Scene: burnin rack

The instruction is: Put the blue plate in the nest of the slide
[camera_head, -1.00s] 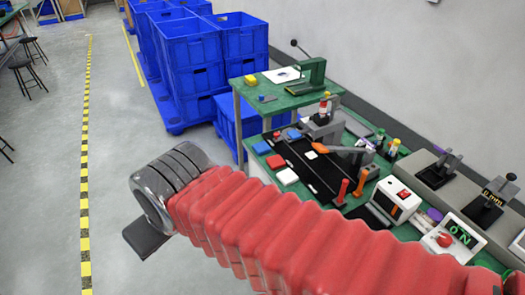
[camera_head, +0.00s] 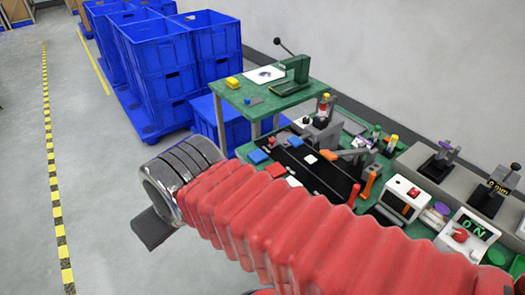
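A flat blue plate (camera_head: 257,157) lies on the green bench, at the left edge of a long black track. My gripper (camera_head: 154,229) shows as a dark block at the end of my red-sleeved arm, over the floor left of the bench and well apart from the blue plate. Its fingers cannot be told apart. My arm hides the bench's near edge.
A red plate (camera_head: 273,169) and a white plate (camera_head: 293,181) lie near the blue plate. Orange-handled clamps (camera_head: 340,155) stand by the track. A higher green table (camera_head: 262,104) and stacked blue crates (camera_head: 160,50) stand behind. The floor at left is clear.

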